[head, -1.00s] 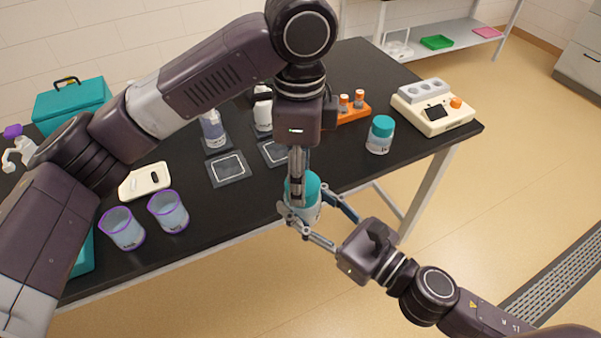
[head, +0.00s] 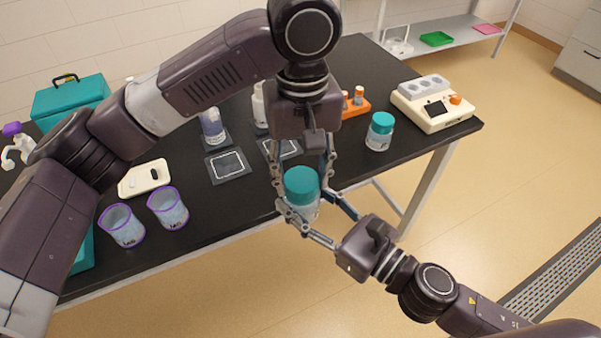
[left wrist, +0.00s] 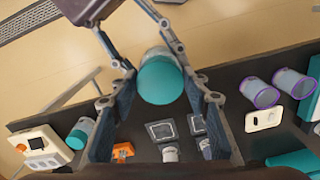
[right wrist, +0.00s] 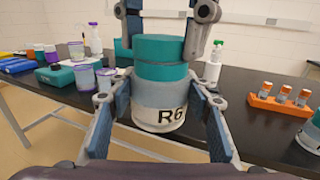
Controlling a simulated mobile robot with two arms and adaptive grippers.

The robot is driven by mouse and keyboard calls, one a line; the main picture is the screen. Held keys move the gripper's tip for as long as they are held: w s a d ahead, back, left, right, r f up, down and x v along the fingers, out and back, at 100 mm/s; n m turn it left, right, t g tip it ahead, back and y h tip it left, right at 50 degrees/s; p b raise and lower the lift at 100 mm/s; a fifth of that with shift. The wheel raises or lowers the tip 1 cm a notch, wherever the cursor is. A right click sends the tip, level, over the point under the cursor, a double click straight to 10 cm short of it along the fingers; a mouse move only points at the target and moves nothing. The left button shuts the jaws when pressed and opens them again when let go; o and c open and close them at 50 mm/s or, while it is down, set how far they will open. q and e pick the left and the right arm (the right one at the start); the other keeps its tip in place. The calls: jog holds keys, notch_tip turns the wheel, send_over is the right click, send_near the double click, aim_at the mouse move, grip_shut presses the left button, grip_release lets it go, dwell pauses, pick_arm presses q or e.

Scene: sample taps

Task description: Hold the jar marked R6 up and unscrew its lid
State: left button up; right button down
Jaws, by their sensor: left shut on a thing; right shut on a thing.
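The jar marked R6 (right wrist: 160,118), pale with a teal lid (right wrist: 160,47), is upright in the air off the table's front edge. My right gripper (head: 310,218) is shut around its body from the front; its fingers also show on both sides in the right wrist view (right wrist: 158,105). My left gripper (head: 303,170) points down from above, its fingers on opposite sides of the teal lid, also seen in the left wrist view (left wrist: 160,80).
A second teal-lidded jar (head: 380,132) stands on the black table (head: 240,210) to the right, near a cream device (head: 433,103) and an orange rack (head: 356,104). Two purple-rimmed beakers (head: 168,208) and a cream tray (head: 145,179) are at left. Open floor lies in front.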

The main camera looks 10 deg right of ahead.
pick_arm(q)
jog(key=n, duration=0.7)
jog(key=shift+w, duration=0.15)
jog(key=shift+r, duration=0.15)
jog(key=shift+r, duration=0.95)
jog(key=shift+r, duration=0.1)
